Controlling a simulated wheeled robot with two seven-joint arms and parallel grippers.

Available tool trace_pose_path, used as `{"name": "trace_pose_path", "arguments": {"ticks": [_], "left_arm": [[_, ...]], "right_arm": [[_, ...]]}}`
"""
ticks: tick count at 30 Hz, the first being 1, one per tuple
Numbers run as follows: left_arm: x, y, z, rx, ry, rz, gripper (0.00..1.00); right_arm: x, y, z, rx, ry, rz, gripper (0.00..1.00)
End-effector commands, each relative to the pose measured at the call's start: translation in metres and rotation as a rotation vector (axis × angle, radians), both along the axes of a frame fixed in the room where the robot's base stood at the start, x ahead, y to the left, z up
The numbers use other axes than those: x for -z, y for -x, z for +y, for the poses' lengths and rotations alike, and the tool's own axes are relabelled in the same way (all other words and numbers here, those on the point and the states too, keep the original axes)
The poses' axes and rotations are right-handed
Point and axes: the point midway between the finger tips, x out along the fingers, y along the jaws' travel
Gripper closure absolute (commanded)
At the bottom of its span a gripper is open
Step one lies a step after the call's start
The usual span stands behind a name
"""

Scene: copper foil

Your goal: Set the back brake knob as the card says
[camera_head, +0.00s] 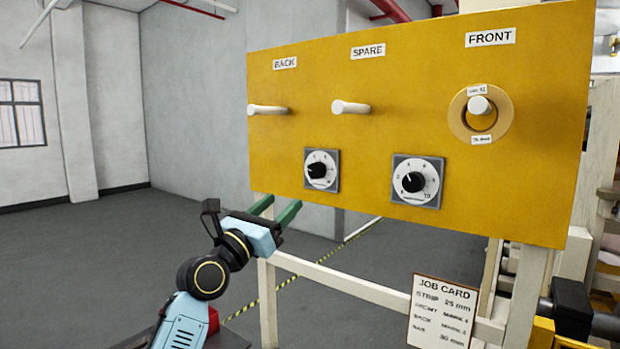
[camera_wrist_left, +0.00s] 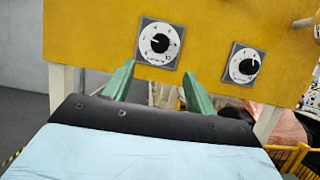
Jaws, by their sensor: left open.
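The yellow panel (camera_head: 420,90) carries two black knobs on numbered square dials. The left knob (camera_head: 317,170) sits below the BACK and SPARE labels; it also shows in the left wrist view (camera_wrist_left: 160,43). The right knob (camera_head: 413,182) is lower right of it and also shows in the left wrist view (camera_wrist_left: 247,66). The job card (camera_head: 443,309) hangs at lower right, with lines for strip, front, back and bar; its small marks are hard to read. My left gripper (camera_head: 281,208) is open and empty, below and left of the left knob, its green fingers toward the panel. My right gripper is out of view.
Pale pegs stick out under BACK (camera_head: 267,110) and SPARE (camera_head: 350,107). A copper-coloured ring (camera_head: 458,125) surrounds the FRONT peg (camera_head: 479,105). A white frame rail (camera_head: 340,283) runs below the panel. The floor at left is clear.

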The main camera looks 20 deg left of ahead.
Motion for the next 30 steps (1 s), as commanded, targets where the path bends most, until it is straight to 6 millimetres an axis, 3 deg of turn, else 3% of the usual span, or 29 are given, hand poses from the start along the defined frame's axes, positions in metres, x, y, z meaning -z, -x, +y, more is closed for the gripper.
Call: {"name": "trace_pose_path", "arguments": {"ticks": [15,22,30], "left_arm": [[-0.035,-0.078,-0.028,-0.002,-0.006,0.001,0.44],[-0.042,-0.096,-0.036,0.000,-0.007,0.002,0.44],[-0.044,-0.102,-0.037,-0.003,-0.006,0.002,0.44]], "right_arm": [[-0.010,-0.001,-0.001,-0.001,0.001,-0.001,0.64],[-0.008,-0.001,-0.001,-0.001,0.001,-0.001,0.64],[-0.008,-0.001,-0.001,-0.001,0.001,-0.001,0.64]]}}
